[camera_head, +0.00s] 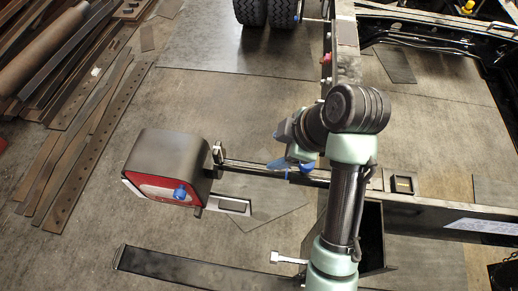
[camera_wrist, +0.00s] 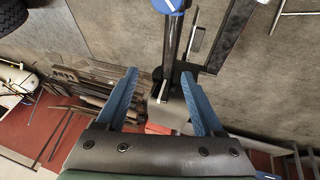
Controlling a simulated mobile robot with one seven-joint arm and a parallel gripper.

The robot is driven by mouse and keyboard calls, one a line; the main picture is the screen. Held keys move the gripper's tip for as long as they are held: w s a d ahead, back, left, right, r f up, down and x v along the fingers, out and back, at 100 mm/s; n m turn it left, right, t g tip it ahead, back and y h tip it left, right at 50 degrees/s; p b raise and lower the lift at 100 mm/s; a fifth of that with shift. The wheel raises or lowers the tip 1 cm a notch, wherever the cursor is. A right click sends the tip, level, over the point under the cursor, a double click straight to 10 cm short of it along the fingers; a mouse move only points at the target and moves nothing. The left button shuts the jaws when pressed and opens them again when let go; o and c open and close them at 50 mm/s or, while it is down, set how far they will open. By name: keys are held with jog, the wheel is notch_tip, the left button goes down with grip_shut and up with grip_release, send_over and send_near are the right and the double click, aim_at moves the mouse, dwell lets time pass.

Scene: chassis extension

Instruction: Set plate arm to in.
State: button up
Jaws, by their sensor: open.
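A dark bar, which looks like the plate arm (camera_head: 310,178), reaches left from the chassis rail to a dark box with a red face (camera_head: 170,168) and a blue knob (camera_head: 180,192) on it. My gripper (camera_head: 278,152) is over this bar, with its blue fingers close to it. In the wrist view, a dark bar (camera_wrist: 170,48) with a blue cap (camera_wrist: 168,5) runs between the two open fingers (camera_wrist: 160,73). A pale block sits at the bar's lower end. I cannot tell whether either finger touches the bar.
The chassis rail (camera_head: 430,214) runs along the right. Tyres (camera_head: 265,12) stand at the top. Metal strips (camera_head: 70,130) and a pipe lie at the left. A dark curved piece (camera_head: 200,270) is at the bottom. The floor left of the box is mostly clear.

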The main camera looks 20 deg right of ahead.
aim_at(259, 168)
jog(key=shift+g, duration=0.4)
jog(key=x, duration=0.4)
jog(key=b+x, duration=0.1)
jog(key=x, duration=0.3)
jog(key=s+b+x, duration=0.1)
jog(key=x, duration=0.3)
jog(key=shift+s+a+f, duration=0.1)
jog(key=shift+a+f, duration=0.2)
grip_shut()
dwell(0.8)
